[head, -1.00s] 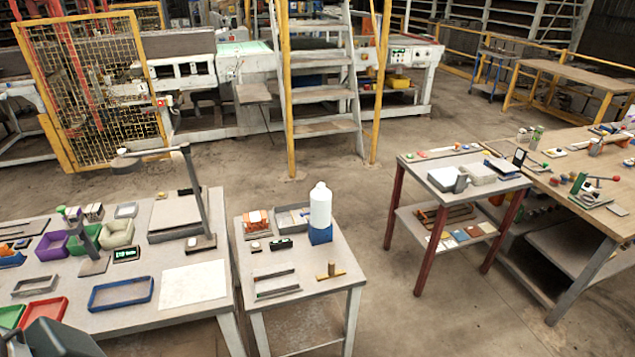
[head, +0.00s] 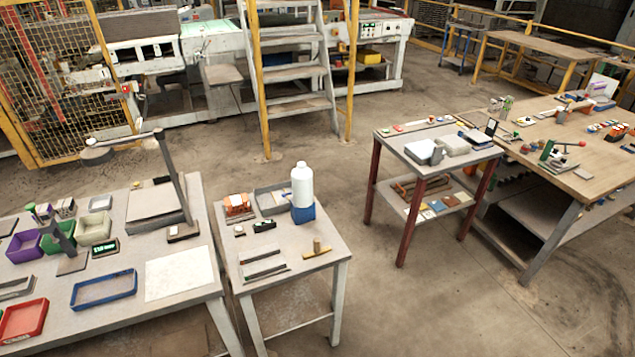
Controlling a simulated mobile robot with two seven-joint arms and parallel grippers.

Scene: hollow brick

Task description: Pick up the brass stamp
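What looks like the brass stamp (head: 317,248) is on the front right part of the small middle table (head: 300,285). It has a short upright brass-coloured cylinder on a flat yellowish bar. It stands apart from the things around it, and nothing covers it. Neither of my grippers shows in the head view.
Behind the stamp, a white bottle (head: 302,187) stands in a blue holder (head: 303,213). Grey metal strips (head: 263,268) lie to its left. A larger bench (head: 180,275) with trays is at left. Open floor (head: 430,300) lies to the right.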

